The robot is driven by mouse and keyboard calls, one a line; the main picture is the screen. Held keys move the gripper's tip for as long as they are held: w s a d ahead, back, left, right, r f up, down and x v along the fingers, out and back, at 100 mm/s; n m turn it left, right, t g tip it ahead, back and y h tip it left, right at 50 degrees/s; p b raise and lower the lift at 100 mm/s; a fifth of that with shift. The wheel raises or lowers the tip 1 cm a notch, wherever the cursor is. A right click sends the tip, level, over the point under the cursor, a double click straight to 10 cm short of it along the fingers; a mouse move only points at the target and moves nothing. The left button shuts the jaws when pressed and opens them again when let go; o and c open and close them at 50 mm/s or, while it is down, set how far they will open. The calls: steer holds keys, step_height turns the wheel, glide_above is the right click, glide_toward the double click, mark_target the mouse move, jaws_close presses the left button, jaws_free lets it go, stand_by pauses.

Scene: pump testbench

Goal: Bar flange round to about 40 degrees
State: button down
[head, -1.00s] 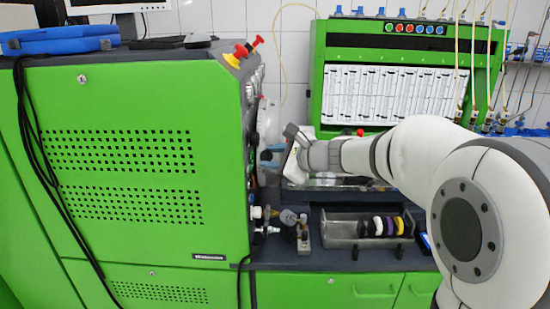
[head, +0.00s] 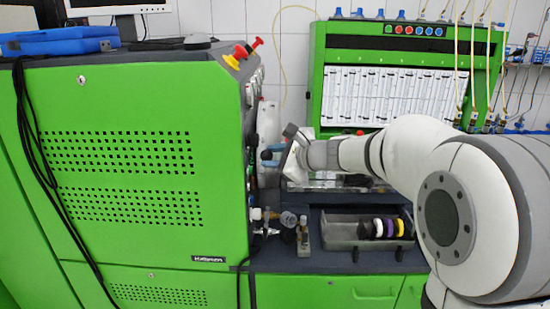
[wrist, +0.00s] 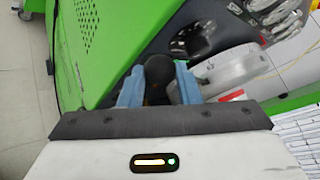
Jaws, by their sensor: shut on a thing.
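In the wrist view, my gripper (wrist: 158,80) has its two blue fingers closed on a dark, round-ended bar (wrist: 158,70). A silver round flange (wrist: 235,68) shows just right of the fingers, close to the green machine's side. Whether the bar joins this flange is hidden by the fingers. In the head view, my gripper (head: 271,155) reaches left to the machine's right side. There the bar and flange cannot be made out clearly, and the flange's angle cannot be read.
The green cabinet (head: 140,160) fills the left. Below my gripper, fittings (head: 288,220) and a grey tray (head: 345,239) with coloured rings stand on the dark bench. A green test panel (head: 330,80) stands behind. Part of the bench front is clear.

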steer(key=shift+r, duration=0.15)
steer(key=r+p, duration=0.1)
steer(key=p, duration=0.1)
steer(key=w+r+p, duration=0.1)
steer(key=p, duration=0.2)
steer(key=shift+r, duration=0.4)
stand_by(0.6)
steer(key=shift+w+r+m+g+h+p, duration=0.2)
steer(key=shift+r+p, duration=0.25)
steer(key=shift+p, duration=0.45)
steer(key=shift+w+r+m+g+p, duration=0.15)
steer(key=shift+w+r+p, duration=0.25)
steer(key=shift+p, duration=0.5)
steer(key=shift+w+r+m+g+h+p, duration=0.15)
steer(key=shift+r+p, duration=0.4)
steer(key=shift+p, duration=0.35)
steer(key=shift+w+r+g+p, duration=0.15)
steer(key=shift+w+r+p, duration=0.25)
steer(key=shift+r+p, duration=0.25)
steer(key=shift+w+r+g+p, duration=0.15)
steer(key=shift+w+r+p, duration=0.3)
steer(key=shift+r, duration=0.25)
